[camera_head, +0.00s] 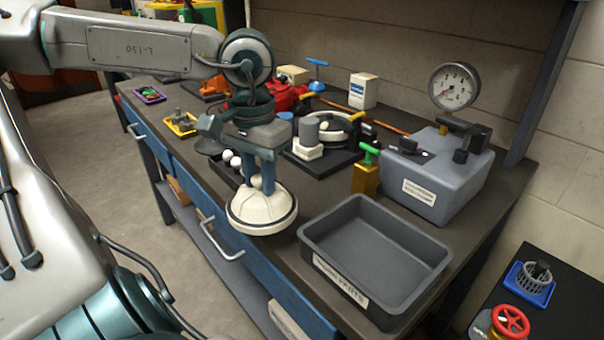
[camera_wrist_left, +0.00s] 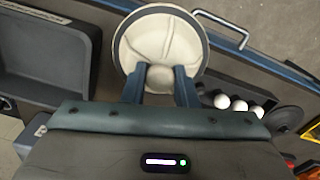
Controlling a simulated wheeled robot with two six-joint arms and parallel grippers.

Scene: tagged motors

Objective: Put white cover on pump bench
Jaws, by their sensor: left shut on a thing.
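The white cover (camera_head: 262,212) is a round, shallow lid with a dark rim and a knob on top. My left gripper (camera_head: 260,183) is shut on its knob from above, and the cover looks about level. In the left wrist view the cover (camera_wrist_left: 160,38) hangs between the two blue fingers (camera_wrist_left: 160,88), overlapping the bench's front edge. The dark-topped pump bench (camera_head: 285,247) has blue drawers in front. Whether the cover touches the bench top is unclear. My right gripper is out of view.
A grey tray (camera_head: 317,237) stands just right of the cover. A grey box with a gauge (camera_head: 428,180) is behind it. A pump part on a black base (camera_head: 318,165) and several white balls (camera_head: 236,162) stand behind the cover. A drawer handle (camera_head: 218,240) sticks out in front.

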